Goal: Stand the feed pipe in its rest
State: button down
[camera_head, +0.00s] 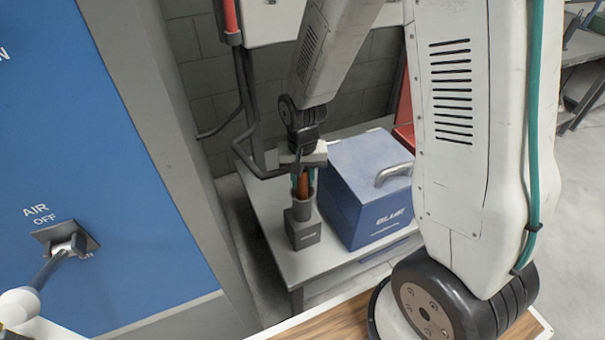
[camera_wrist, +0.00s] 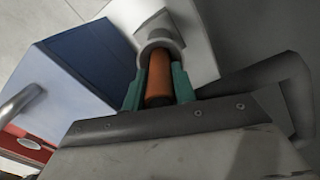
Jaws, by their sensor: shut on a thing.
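The feed pipe (camera_head: 303,187) shows as an orange, upright length at the rest. It also shows in the wrist view (camera_wrist: 159,80), between two teal fingers. My gripper (camera_head: 303,183) points down and is shut on the pipe; its fingers also show in the wrist view (camera_wrist: 158,88). The rest (camera_head: 303,236) is a dark grey block with a round grey cup on top, standing on the low bench. The pipe's lower end lies at the cup's mouth, with the cup's rim (camera_wrist: 158,40) around it in the wrist view. How deep it sits is hidden.
A blue box (camera_head: 365,190) with a metal handle stands close right of the rest on the grey bench (camera_head: 285,262). A blue panel (camera_head: 110,170) with a lever is at left. A red pipe (camera_head: 230,18) with dark tubing hangs behind.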

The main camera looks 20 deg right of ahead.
jog(key=shift+f, duration=0.2)
jog(key=c, duration=1.1)
grip_release()
jog(key=shift+o, duration=0.2)
notch_tip(320, 180, up, 8)
jog(key=shift+f, duration=0.1)
